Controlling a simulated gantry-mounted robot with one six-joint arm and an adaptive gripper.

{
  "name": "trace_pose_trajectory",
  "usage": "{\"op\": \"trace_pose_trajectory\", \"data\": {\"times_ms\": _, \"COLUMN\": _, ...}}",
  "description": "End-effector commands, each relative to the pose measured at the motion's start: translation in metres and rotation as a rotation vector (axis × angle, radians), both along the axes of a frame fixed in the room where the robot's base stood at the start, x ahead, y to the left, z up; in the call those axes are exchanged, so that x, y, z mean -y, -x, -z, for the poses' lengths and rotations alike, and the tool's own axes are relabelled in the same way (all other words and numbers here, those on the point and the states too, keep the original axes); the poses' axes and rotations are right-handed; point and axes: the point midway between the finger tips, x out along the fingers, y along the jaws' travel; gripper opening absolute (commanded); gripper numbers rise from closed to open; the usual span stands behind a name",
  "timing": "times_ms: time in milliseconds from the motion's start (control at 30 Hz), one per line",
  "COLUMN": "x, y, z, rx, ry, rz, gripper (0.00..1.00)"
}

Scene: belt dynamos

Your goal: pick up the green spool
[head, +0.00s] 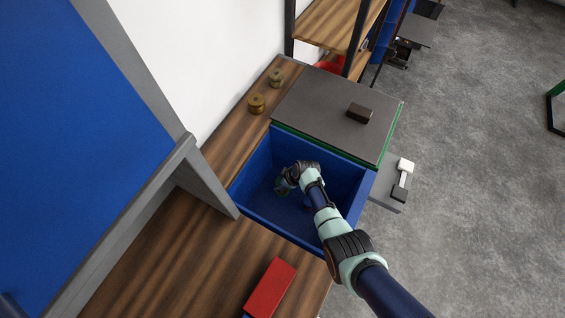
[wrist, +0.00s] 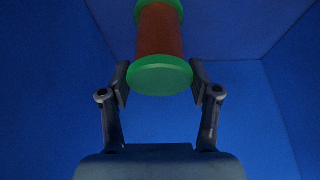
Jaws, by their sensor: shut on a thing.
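The green spool (wrist: 161,75) has green end flanges and a reddish-brown middle. It shows large in the wrist view, between the two fingers of my gripper (wrist: 160,88). The fingers press on it from both sides near its nearer flange. In the head view my gripper (head: 284,187) is down inside the blue bin (head: 262,160), toward its left side. A small bit of green shows there, and most of the spool is hidden by my gripper. I cannot tell whether the spool touches the bin floor.
Blue bin walls surround my gripper. A grey lid-like panel (head: 325,110) with a dark block (head: 359,113) lies behind the bin. Two brass-coloured pieces (head: 257,103) stand on the wooden bench at the back left. A red box (head: 270,287) lies in front.

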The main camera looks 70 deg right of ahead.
Motion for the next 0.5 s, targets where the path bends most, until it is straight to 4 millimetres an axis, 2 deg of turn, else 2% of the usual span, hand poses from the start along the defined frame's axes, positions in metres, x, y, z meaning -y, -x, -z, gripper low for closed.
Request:
{"op": "trace_pose_trajectory", "data": {"times_ms": 33, "x": -0.0001, "y": 0.0000, "z": 0.0001, "rx": 0.000, "ry": 0.000, "rz": 0.000, "gripper": 0.22}}
{"op": "trace_pose_trajectory", "data": {"times_ms": 167, "x": -0.0001, "y": 0.0000, "z": 0.0001, "rx": 0.000, "ry": 0.000, "rz": 0.000, "gripper": 0.00}}
{"op": "trace_pose_trajectory", "data": {"times_ms": 500, "x": 0.0007, "y": -0.0006, "z": -0.0053, "rx": 0.002, "ry": 0.002, "rz": -0.001, "gripper": 0.00}}
